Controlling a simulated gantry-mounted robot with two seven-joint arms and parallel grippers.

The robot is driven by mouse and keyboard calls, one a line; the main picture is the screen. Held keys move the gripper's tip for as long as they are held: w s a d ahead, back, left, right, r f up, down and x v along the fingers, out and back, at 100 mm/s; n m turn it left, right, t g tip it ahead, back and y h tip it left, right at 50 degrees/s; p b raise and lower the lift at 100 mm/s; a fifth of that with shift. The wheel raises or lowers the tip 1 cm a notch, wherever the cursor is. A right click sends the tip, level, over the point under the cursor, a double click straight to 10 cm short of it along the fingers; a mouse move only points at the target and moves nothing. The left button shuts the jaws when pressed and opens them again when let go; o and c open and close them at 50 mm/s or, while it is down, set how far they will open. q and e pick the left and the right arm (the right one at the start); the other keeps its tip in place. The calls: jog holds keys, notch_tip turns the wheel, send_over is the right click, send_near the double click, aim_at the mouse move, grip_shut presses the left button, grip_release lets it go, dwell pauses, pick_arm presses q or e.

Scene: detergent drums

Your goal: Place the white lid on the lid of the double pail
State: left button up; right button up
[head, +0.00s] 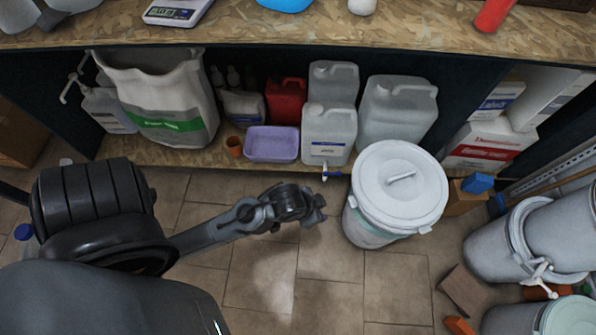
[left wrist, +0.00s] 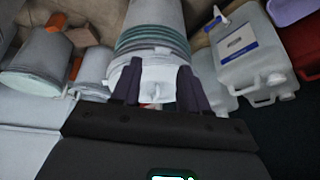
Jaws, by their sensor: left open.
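A white round lid (head: 385,205) with a bar handle on top lies on a pale pail (head: 368,234) standing on the tiled floor. My left gripper (head: 316,205) is open, left of this pail in the head view, with no hold on it visible. In the left wrist view, a pale ribbed pail (left wrist: 152,42) lies beyond my left gripper's two dark fingers (left wrist: 158,92), and a white piece shows between them; contact cannot be told. I cannot tell which pail is the double pail; grey pails (head: 490,245) are at the right. My right gripper is not in view.
A shelf under the wooden bench (head: 300,30) holds jerrycans (head: 328,134), a purple tub (head: 272,145) and a white sack (head: 158,95). A wooden block (head: 463,290) lies between the lidded pail and the right-hand pails. The floor (head: 330,265) in front of the lidded pail is clear.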

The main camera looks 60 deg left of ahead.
pick_arm(q)
jog(key=s+r+g, duration=0.1)
jog(key=s+r, duration=0.2)
jog(key=s, duration=0.3)
jog(key=shift+d+g, duration=0.15)
jog(key=shift+g, duration=0.25)
jog(key=shift+s, duration=0.1)
